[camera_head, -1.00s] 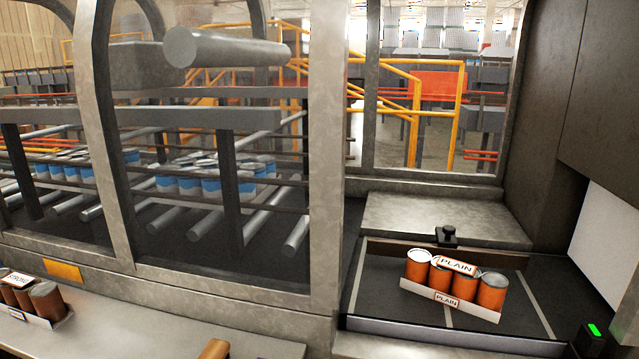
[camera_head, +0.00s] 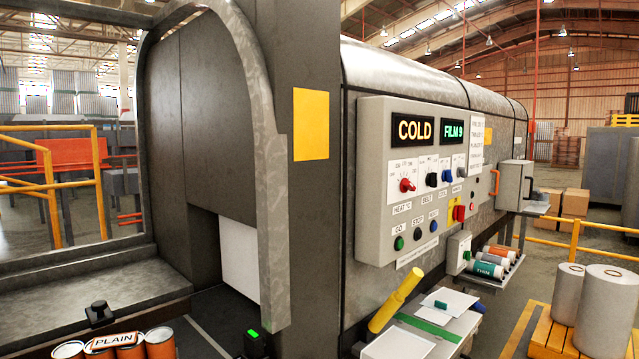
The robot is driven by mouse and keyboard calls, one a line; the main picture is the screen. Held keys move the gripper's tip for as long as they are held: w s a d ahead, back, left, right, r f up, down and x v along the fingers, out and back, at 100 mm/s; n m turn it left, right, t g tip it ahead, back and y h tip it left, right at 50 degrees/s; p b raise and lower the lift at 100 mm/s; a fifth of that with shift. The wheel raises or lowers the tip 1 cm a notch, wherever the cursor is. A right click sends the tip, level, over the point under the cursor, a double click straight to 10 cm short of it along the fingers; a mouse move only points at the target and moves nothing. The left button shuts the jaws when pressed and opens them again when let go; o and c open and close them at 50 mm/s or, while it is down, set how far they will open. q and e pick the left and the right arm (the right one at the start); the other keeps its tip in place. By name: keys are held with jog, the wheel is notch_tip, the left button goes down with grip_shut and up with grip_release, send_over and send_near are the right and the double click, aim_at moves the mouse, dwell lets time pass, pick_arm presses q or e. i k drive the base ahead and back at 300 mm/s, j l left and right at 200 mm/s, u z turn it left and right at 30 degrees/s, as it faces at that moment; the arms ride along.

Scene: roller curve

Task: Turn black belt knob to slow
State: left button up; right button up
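The black belt knob (camera_head: 431,179) is on the grey control panel (camera_head: 376,140), above the BELT label. It sits between a red knob (camera_head: 407,185) above the HEAT label and a blue knob (camera_head: 447,175). The marks around the black knob are too small to read, and I cannot tell its setting. Neither of my grippers is in view.
Below the knobs are green, black and blue buttons. A red switch on yellow (camera_head: 459,213) is at the panel's lower right. A shelf with papers and a yellow-handled tool (camera_head: 397,300) juts out below. Orange PLAIN cans (camera_head: 130,345) stand lower left. White rolls (camera_head: 603,300) stand on a yellow pallet.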

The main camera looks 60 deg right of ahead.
aim_at(431, 178)
jog(key=z, duration=2.55)
